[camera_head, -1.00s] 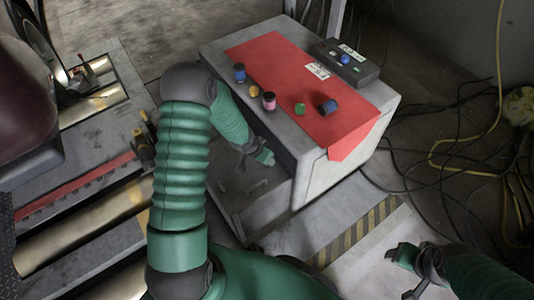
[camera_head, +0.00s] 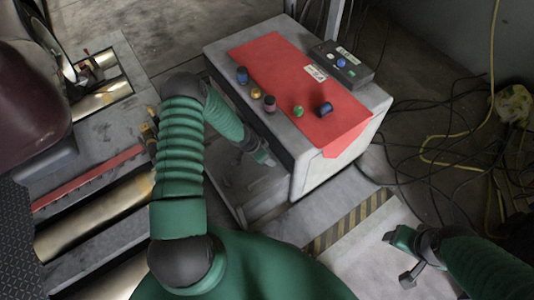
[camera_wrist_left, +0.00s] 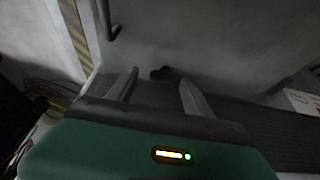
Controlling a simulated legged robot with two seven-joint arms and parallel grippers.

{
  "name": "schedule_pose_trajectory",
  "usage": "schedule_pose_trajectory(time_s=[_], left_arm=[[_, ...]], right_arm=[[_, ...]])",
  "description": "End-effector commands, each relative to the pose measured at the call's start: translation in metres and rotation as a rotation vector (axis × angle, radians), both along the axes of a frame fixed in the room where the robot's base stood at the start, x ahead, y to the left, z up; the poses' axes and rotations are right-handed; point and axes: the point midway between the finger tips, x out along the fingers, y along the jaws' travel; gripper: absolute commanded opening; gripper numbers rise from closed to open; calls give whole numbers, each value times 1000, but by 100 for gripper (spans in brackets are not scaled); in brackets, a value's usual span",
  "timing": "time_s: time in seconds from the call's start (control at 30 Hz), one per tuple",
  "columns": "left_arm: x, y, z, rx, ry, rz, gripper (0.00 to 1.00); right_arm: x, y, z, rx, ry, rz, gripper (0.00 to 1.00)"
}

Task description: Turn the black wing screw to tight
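A small dark piece (camera_wrist_left: 163,73), likely the black wing screw, shows on the grey surface ahead in the left wrist view; its shape is too dark to make out. My left gripper (camera_wrist_left: 159,78) has its two fingers apart on either side of it in the picture, with no contact seen. In the head view my left gripper (camera_head: 266,156) is low beside the near side of the grey cabinet (camera_head: 340,172), and no screw is visible there. My right gripper (camera_head: 398,258) is open and empty above the pale floor at the lower right.
A red sheet (camera_head: 283,75) with several small coloured pieces and a dark control box (camera_head: 342,65) lie on the cabinet top. Loose cables (camera_head: 445,130) spread over the floor at right. Rollers (camera_head: 95,215) and a red bar (camera_head: 88,178) are at left.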

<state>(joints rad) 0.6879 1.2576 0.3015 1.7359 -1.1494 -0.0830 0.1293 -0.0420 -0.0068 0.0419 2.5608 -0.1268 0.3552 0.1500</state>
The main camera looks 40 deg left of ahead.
Motion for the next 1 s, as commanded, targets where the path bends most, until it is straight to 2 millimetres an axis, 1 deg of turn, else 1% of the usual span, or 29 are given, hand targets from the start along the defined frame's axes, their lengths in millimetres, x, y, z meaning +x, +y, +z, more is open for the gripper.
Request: schedule_pose_trajectory(time_s=[0.3,0.37,0.43,0.47,0.57,0.6,0.8,0.9,1.0], left_arm=[[0,4,1,3,-1,6,65],[0,5,4,3,-1,6,65],[-3,6,14,4,-2,6,65],[-5,7,20,4,-2,6,65],[-13,10,45,6,-4,7,65],[-17,11,57,7,-4,8,65],[-39,19,112,7,-5,10,65],[-49,21,134,7,-6,9,65],[-56,24,149,7,-6,11,65]], right_arm=[[0,1,1,-5,0,14,65],[0,1,3,-5,-1,14,65],[0,1,9,-5,-1,14,65],[0,1,12,-5,-1,14,65],[0,0,26,-4,-1,13,65],[0,0,32,-4,-1,13,65],[0,0,60,-5,-1,18,65],[0,1,71,-6,0,22,65],[1,1,79,-7,0,25,65]])
